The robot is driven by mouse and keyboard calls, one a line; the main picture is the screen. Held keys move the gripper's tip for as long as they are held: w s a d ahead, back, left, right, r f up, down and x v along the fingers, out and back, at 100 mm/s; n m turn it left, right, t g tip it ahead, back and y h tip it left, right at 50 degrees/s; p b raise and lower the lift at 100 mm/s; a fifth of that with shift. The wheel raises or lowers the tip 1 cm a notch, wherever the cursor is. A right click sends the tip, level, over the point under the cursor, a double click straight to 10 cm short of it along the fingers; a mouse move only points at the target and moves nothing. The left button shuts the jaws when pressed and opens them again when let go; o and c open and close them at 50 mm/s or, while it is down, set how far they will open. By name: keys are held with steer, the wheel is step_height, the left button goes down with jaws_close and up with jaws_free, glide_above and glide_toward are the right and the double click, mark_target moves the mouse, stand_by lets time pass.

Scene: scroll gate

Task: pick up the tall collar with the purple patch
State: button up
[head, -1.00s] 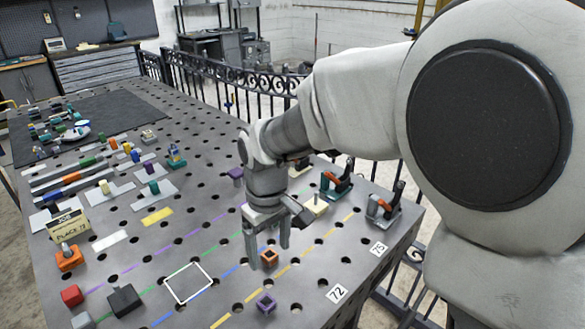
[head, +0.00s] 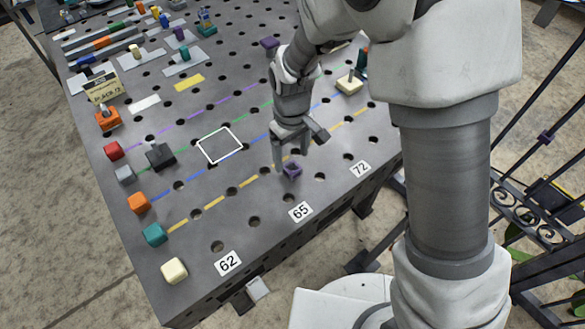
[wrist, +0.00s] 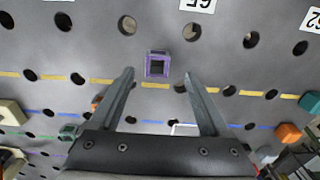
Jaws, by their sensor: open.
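A small square collar with a purple top (head: 292,170) stands on the dark perforated table, just by my fingertips in the head view. My gripper (head: 291,161) is open and empty, pointing down above the table. Its two fingers (wrist: 160,76) are spread wide in the wrist view. An orange collar (wrist: 97,101) is partly hidden by the left finger.
A white square outline (head: 220,145) and coloured dashed lines mark the table to the left. A black block (head: 159,155) and several coloured cubes stand farther left. A cream block with a peg (head: 349,83) stands behind right.

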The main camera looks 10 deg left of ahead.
mark_target(292, 165)
steer(key=f, duration=0.5)
steer(key=shift+w, duration=0.25)
steer(key=shift+c, duration=0.2)
jaws_close()
